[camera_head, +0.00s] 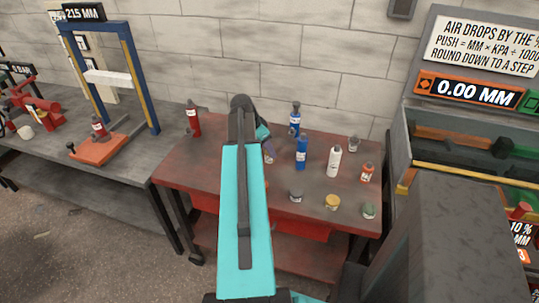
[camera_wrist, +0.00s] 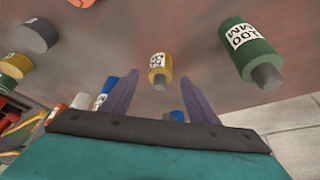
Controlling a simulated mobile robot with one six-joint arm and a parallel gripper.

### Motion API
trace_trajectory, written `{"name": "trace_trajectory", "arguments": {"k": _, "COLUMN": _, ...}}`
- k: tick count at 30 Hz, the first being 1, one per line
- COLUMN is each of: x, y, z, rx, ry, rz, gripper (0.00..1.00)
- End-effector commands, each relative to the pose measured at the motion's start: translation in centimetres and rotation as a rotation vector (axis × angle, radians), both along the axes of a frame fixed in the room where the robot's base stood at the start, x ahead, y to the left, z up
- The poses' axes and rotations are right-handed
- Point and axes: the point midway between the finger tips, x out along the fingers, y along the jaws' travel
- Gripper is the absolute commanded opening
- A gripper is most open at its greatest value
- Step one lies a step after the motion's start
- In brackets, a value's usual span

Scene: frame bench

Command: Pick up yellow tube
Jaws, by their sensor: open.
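A small yellow tube (camera_wrist: 160,66) with a white label is on the red bench top in the wrist view. It lies ahead of my gripper (camera_wrist: 159,80), lined up with the gap between the two purple fingers. The fingers are apart with nothing held between them. In the head view my gripper (camera_head: 268,153) shows only in part beside my teal arm, over the bench. The yellow tube is not visible there and seems hidden behind my arm.
A larger green tube (camera_wrist: 247,48) marked 100 MM is right of the yellow one. A grey jar (camera_wrist: 38,36) is left. The red bench (camera_head: 185,170) also holds a yellow jar (camera_head: 332,202), blue bottles (camera_head: 301,153), a white bottle (camera_head: 334,161) and a red bottle (camera_head: 193,118).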

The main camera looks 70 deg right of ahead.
Motion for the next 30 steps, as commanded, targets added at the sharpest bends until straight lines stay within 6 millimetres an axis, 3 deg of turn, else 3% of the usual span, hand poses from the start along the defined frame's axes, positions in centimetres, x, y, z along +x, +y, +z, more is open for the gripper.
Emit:
{"name": "trace_trajectory", "arguments": {"k": 15, "x": -0.8, "y": -1.3, "z": -3.8, "rx": 0.002, "ry": 0.0, "rz": 0.001, "gripper": 0.54}}
{"name": "trace_trajectory", "arguments": {"k": 30, "x": -0.9, "y": -1.4, "z": -4.2, "rx": 0.0, "ry": 0.0, "rz": 0.001, "gripper": 0.54}}
